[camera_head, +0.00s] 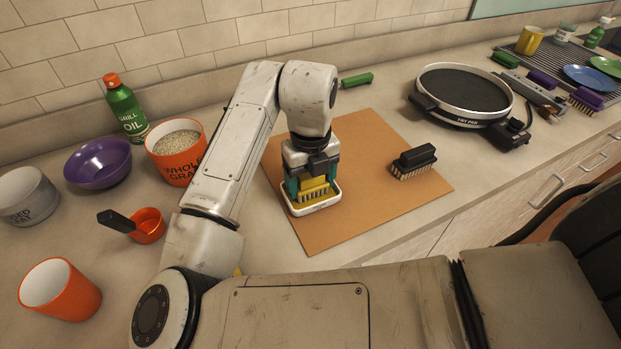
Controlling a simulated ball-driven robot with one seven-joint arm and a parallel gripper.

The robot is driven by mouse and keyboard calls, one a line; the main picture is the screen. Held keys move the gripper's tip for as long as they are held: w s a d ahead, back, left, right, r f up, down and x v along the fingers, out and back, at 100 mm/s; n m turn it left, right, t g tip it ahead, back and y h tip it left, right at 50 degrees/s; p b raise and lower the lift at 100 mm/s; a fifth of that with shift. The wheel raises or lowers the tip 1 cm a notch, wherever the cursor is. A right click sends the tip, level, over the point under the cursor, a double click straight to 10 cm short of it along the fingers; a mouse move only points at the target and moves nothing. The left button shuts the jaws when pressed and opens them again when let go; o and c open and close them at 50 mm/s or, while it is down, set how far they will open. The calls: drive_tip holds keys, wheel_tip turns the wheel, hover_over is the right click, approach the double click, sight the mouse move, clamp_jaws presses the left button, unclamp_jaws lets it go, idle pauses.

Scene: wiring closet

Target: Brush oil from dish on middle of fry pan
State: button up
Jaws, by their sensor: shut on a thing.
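My gripper (311,181) points down over the brown board and is shut on a yellow brush (314,188). The brush's bristles point down into a small white-rimmed dish (316,208) on the board; I cannot tell how deep they reach. The oil in the dish is mostly hidden by the brush and gripper. The round black fry pan (462,88), with a pale rim marked "FRY PAN", stands on the counter at the upper right, well apart from my gripper. Its dark cooking surface looks empty.
A black brush (414,160) stands on the brown board (368,205) right of the dish. A green oil bottle (126,110), purple bowl (98,162) and orange whole-grain container (174,152) stand left. A green brush (357,80) lies behind. A rack (545,68) holds plates at right.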

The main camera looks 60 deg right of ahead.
drive_tip(key=shift+f, duration=0.2)
drive_tip(key=o, duration=1)
drive_tip(key=shift+c, duration=0.2)
drive_tip(key=c, duration=0.3)
drive_tip(key=shift+r, duration=0.25)
drive_tip(key=shift+r+p, duration=0.3)
drive_tip(key=shift+r, duration=0.05)
drive_tip(key=c, duration=0.8)
